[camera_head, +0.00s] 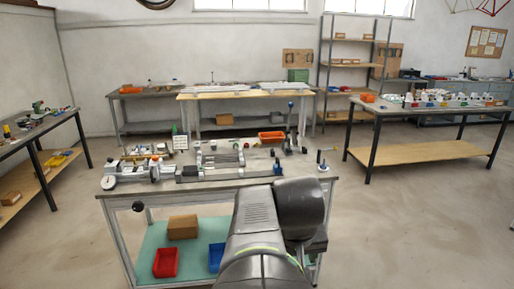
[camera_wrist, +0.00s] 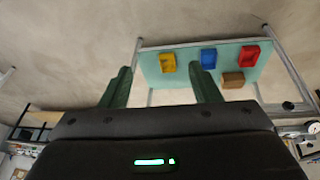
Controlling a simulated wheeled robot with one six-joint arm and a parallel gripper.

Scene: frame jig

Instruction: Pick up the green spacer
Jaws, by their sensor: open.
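No green spacer can be made out for certain. In the head view the workbench (camera_head: 228,184) carries many small parts, too small to tell apart, and my arm covers part of its front. My gripper (camera_wrist: 160,68) shows in the wrist view with its two dark green fingers wide apart and nothing between them. It faces the bench's lower shelf (camera_wrist: 180,56) from a distance and touches nothing there. In the head view my gripper is hidden behind my arm.
The lower shelf holds a red bin (camera_head: 166,262), a blue bin (camera_head: 216,256), a cardboard box (camera_head: 183,227) and a yellow bin (camera_wrist: 168,63). An orange bin (camera_head: 271,137) stands at the workbench's back. Another table (camera_head: 430,108) stands to the right; open floor (camera_head: 420,230) lies in front of it.

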